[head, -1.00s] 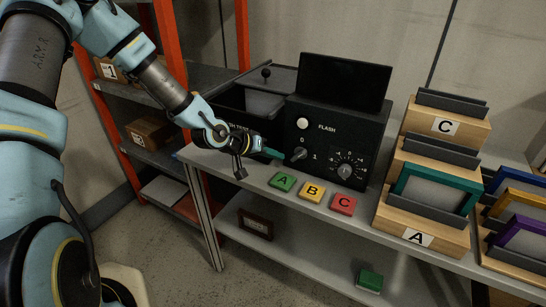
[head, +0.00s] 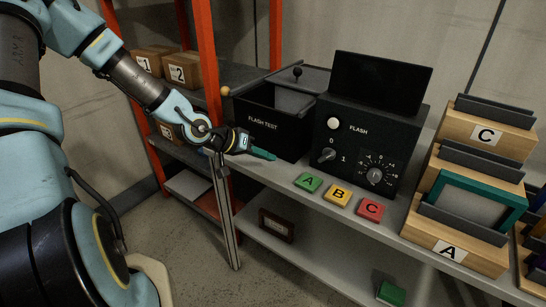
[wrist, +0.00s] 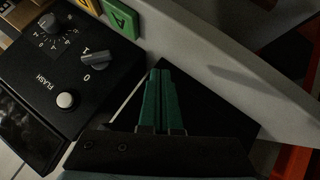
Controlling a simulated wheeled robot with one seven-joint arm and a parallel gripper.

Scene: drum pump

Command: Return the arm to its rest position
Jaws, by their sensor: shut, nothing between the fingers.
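My gripper (head: 262,154) is shut and empty, its green fingers together. In the head view it is over the left end of the bench, in front of the black FLASH TEST box (head: 270,118). In the wrist view the closed fingers (wrist: 158,98) point toward the bench edge. The black FLASH unit (head: 365,140), with a white button, a 0-1 switch and a dial, stands to the right of my gripper. It also shows at the left of the wrist view (wrist: 60,88). My gripper appears apart from both boxes.
Green A (head: 308,182), yellow B (head: 338,194) and red C (head: 370,208) blocks lie along the bench front. A wooden tiered stand (head: 430,228) with a teal frame (head: 470,200) is at right. An orange-posted shelf (head: 208,70) holding boxes stands behind my arm. Floor in front is clear.

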